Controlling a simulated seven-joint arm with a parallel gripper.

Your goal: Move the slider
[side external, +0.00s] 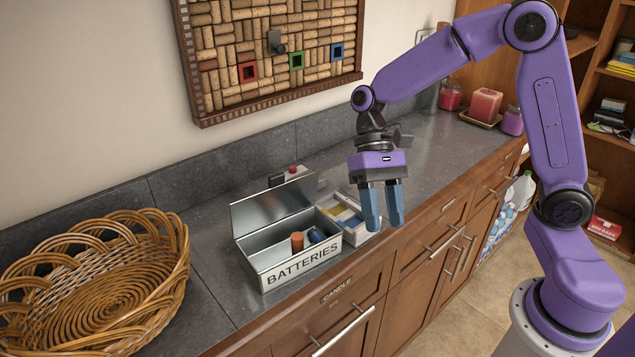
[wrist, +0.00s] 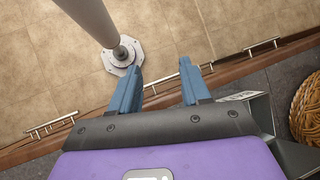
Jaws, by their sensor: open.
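A dark slider-like knob (side external: 275,42) sits on the cork board (side external: 205,108) on the wall, in the side external view. Below it on the board are red (side external: 247,72), green (side external: 296,61) and blue (side external: 337,52) square frames. The knob is above and between the red and green frames. My gripper (side external: 384,222) is open and empty, pointing down over the front part of the counter, well to the right of and below the board. In the wrist view my gripper (wrist: 161,76) has nothing between its blue fingers, and the knob is not visible.
An open metal box labelled BATTERIES (side external: 302,266) holds an orange and a blue battery, left of my gripper. A lighter tray (side external: 361,236) is behind it. A wicker basket (side external: 170,270) is at the left. Candles (side external: 485,104) stand at the back right.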

